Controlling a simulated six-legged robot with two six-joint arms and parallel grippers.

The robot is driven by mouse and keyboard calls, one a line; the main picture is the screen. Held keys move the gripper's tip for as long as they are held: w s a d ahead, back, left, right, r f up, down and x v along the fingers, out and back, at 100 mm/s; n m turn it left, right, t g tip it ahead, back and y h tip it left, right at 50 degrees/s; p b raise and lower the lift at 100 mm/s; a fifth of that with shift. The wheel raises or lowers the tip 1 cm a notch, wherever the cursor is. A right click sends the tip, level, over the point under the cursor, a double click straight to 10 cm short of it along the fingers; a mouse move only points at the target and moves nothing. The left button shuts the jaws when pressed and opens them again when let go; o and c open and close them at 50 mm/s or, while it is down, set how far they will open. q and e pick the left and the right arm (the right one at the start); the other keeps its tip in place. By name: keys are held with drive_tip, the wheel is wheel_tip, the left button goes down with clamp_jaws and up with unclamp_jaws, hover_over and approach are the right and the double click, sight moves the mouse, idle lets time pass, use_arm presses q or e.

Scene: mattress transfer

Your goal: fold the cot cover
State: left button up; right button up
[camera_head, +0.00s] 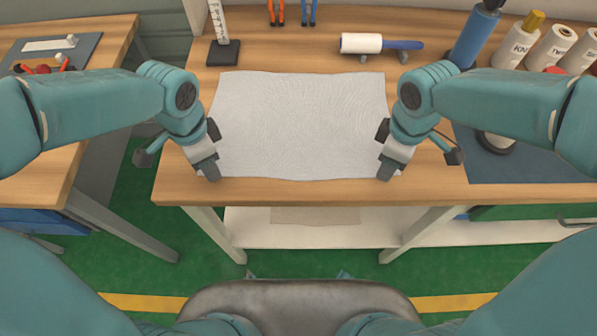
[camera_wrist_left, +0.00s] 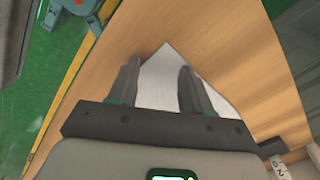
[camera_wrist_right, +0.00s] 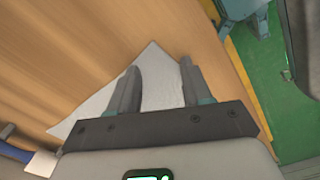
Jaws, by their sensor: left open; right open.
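The cot cover (camera_head: 295,120) is a light grey cloth lying flat and spread out on the wooden table. My left gripper (camera_head: 212,177) is over its near left corner, and that corner shows between the open fingers in the left wrist view (camera_wrist_left: 158,75). My right gripper (camera_head: 384,175) is over its near right corner. In the right wrist view the cloth (camera_wrist_right: 158,85) shows between and beside the open fingers (camera_wrist_right: 160,75). Both grippers are open and empty. I cannot tell whether the fingertips touch the cloth.
The table (camera_head: 330,193) has a bare strip along its front edge. Several labelled spools (camera_head: 522,40) are at the back right. A second table (camera_head: 60,110) is at the left.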

use_arm(q)
drive_tip(key=shift+w+f, duration=0.1)
drive_tip(key=shift+f, duration=0.1)
use_arm(e)
drive_tip(key=shift+w+f, duration=0.1)
drive_tip(key=shift+f, duration=0.15)
use_arm(q)
clamp_jaws()
use_arm(e)
clamp_jaws()
use_arm(q)
drive_tip(key=shift+r, duration=0.1)
use_arm(e)
drive_tip(key=shift+r, duration=0.15)
